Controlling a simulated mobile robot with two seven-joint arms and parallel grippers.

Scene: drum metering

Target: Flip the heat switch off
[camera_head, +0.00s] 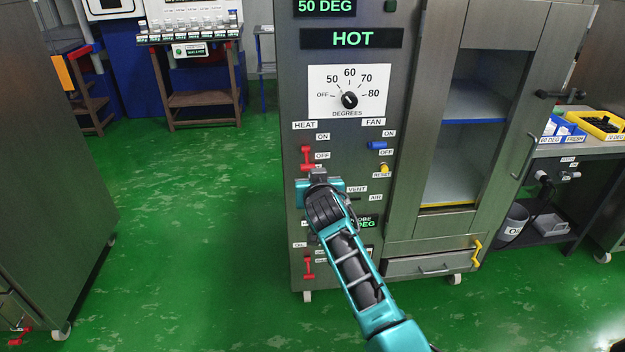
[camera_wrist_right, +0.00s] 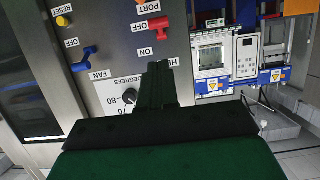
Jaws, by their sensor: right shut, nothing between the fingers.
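The heat switch (camera_head: 306,158) is a red lever on the grey cabinet front, under the HEAT label and left of its ON and OFF labels. It also shows upside down in the right wrist view (camera_wrist_right: 158,23), beside the OFF label. I cannot tell for sure which position it is set to. My right gripper (camera_head: 318,176) is shut and empty, just below the switch in the head view; whether it touches the lever is unclear. Its dark fingers show in the right wrist view (camera_wrist_right: 158,82). My left gripper is in neither view.
A blue fan switch (camera_head: 377,145), a yellow reset button (camera_head: 384,168) and a temperature dial (camera_head: 349,100) share the panel. A lower red lever (camera_head: 308,268) sits near the cabinet foot. A glazed door (camera_head: 465,120) is to the right. Green floor (camera_head: 190,220) is clear to the left.

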